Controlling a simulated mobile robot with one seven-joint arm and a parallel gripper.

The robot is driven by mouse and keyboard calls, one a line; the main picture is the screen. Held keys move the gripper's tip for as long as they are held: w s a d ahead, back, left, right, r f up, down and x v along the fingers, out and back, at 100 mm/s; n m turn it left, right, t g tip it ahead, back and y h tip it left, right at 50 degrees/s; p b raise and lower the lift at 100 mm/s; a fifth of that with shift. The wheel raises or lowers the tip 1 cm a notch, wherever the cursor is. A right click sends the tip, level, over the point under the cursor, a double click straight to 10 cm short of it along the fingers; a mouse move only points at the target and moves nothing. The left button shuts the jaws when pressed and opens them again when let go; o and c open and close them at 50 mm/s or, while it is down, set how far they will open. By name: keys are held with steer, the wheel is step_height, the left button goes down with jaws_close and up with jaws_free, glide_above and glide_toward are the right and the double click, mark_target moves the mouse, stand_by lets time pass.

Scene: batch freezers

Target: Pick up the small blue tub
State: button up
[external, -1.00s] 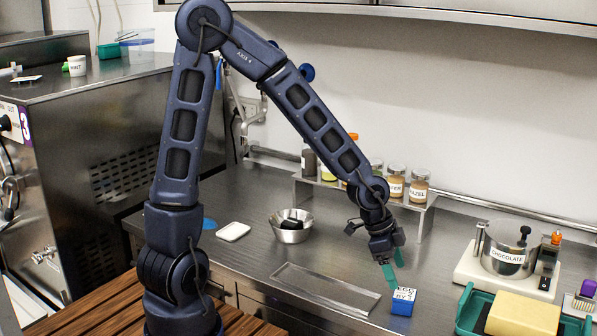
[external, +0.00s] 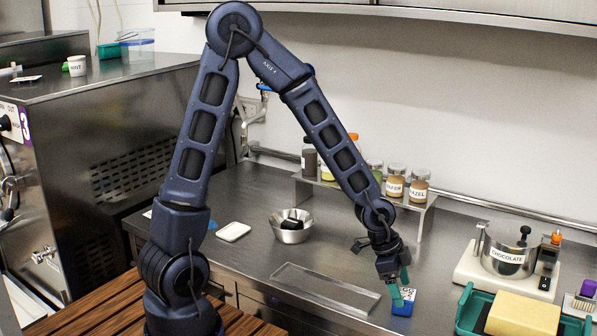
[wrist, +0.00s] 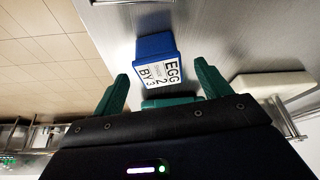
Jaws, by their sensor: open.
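The small blue tub (external: 403,308) stands on the steel counter near its front edge, with a white label on it. In the wrist view the tub (wrist: 156,47) is upper centre, and its label reads "EGG" with more text below. My gripper (external: 402,288) is open, its green fingers pointing down just above and at the tub, covering part of its top in the external view. In the wrist view the fingertips (wrist: 162,80) stand to either side of the tub's near end. I cannot tell whether they touch it.
A metal bowl (external: 290,234) and a jar shelf (external: 428,214) are farther back.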

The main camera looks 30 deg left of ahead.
mark_target(380, 289)
steer(key=shift+x, duration=1.9)
steer(key=shift+c, duration=0.5)
steer(key=c, duration=1)
